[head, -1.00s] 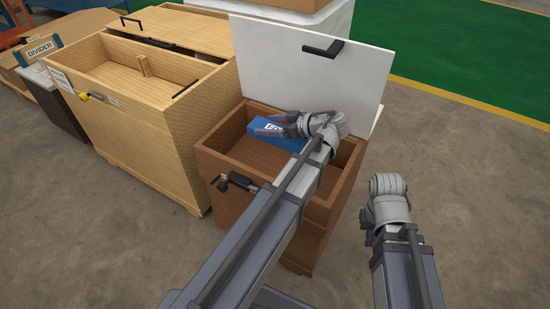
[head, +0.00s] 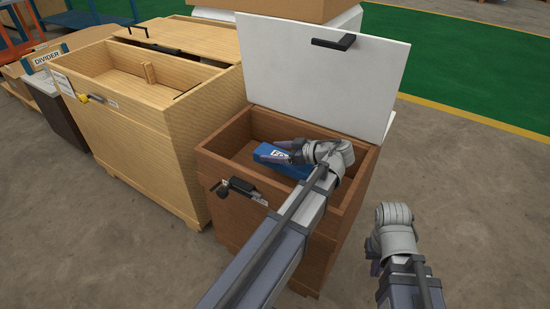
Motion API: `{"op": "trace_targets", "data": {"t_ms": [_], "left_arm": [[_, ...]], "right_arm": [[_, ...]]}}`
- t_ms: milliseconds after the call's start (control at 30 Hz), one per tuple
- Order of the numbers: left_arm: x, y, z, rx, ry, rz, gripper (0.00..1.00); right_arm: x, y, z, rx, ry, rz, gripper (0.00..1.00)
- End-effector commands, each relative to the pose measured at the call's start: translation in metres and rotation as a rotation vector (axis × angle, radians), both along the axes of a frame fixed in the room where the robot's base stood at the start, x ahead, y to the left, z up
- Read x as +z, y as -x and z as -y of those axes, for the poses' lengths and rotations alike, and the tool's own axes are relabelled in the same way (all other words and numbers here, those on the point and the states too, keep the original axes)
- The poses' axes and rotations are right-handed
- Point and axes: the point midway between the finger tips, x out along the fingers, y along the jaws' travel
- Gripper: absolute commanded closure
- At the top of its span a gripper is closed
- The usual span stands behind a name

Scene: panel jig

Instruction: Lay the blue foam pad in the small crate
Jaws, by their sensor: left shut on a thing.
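The small crate (head: 232,218) is brown wood, with its white lid (head: 330,75) standing open at the back. The blue foam pad (head: 294,168) is tilted within the crate's opening, below the level of the back rim. My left gripper (head: 275,153) is shut on the pad, reaching over the front right of the crate. The gripper and wrist cover part of the pad, and I cannot tell whether its underside touches the crate floor. My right gripper (head: 376,266) is outside the crate to the right; its fingers are mostly hidden by its wrist.
A larger light wood crate (head: 150,140) with a partly open top stands close on the left. A divider sign (head: 48,58) is beyond it. A latch (head: 240,189) is on the small crate's front. Grey floor on the right is clear.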

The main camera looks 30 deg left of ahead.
Motion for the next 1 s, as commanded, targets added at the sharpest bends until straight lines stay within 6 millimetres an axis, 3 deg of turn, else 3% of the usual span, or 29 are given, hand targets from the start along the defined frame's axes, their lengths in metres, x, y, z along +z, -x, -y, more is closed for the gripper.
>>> {"op": "trace_targets", "data": {"t_ms": [767,800,1000], "left_arm": [[-0.013,0.000,0.000,0.000,0.000,0.000,0.74],[-0.012,0.000,0.000,0.000,0.000,0.000,0.18],[-0.012,0.000,0.000,0.000,0.000,0.000,0.00]], "right_arm": [[-0.013,0.000,0.000,-0.004,0.000,0.000,1.00],[-0.012,0.000,0.000,-0.004,0.000,0.000,1.00],[-0.012,0.000,0.000,-0.004,0.000,0.000,1.00]]}}
